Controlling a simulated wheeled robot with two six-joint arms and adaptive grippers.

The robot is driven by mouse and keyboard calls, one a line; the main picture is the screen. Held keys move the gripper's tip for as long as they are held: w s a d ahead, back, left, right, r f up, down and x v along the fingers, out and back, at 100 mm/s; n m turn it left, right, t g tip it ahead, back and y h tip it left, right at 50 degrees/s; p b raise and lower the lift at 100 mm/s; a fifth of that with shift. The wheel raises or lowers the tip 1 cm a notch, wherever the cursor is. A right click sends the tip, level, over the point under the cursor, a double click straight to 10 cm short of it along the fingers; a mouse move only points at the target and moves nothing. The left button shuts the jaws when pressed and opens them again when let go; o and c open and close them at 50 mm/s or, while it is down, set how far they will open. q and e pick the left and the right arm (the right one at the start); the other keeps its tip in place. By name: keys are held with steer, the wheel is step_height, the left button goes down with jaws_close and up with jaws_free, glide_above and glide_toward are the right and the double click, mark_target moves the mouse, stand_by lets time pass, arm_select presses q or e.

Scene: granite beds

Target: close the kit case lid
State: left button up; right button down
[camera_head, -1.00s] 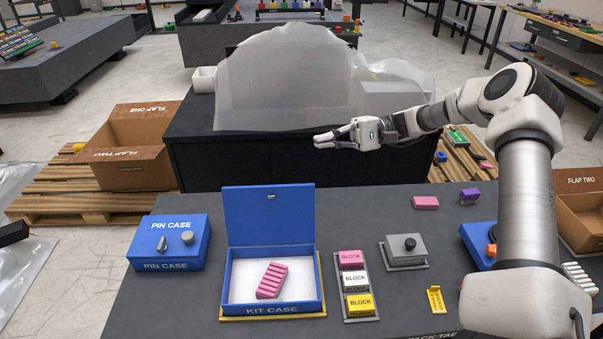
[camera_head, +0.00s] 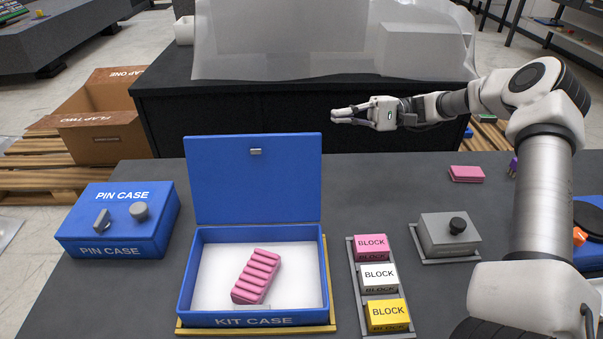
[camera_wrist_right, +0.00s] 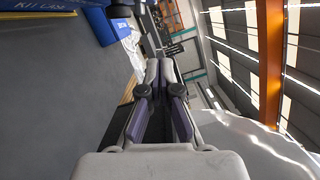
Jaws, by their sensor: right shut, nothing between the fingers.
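The blue kit case (camera_head: 186,285) stands on a yellow-edged base on the dark table, left of centre in the head view. Its lid (camera_head: 253,190) stands upright at the back, open, with a small grey latch (camera_head: 256,152) near its top edge. A ribbed pink block (camera_head: 256,277) lies on the white floor inside the case. My right gripper (camera_head: 334,114) is shut and empty, up and to the right of the lid, touching nothing. Its fingers also show in the right wrist view (camera_wrist_right: 165,75), where part of the kit case (camera_wrist_right: 45,5) shows at the top left. My left gripper is not in view.
A blue pin case (camera_head: 110,240) stands left of the kit case. A tray (camera_head: 352,290) with pink, white and yellow blocks stands close on its right. A grey box with a black knob (camera_head: 450,237) stands farther right. A sheeted bench (camera_head: 330,40) is behind.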

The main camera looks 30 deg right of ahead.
mark_target(300, 146)
step_height(300, 146, down, 7)
steer(key=w+b, duration=0.1)
steer(key=b, duration=0.2)
arm_select(q)
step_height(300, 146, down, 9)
steer(key=b, duration=0.2)
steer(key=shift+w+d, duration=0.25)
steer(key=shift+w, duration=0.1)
arm_select(e)
steer(key=a+r, duration=0.1)
steer(key=a, duration=0.2)
steer(key=a+r, duration=0.1)
steer(key=a, duration=0.3)
steer(key=a+r, duration=0.1)
steer(key=a, duration=0.3)
steer(key=shift+s, duration=0.2)
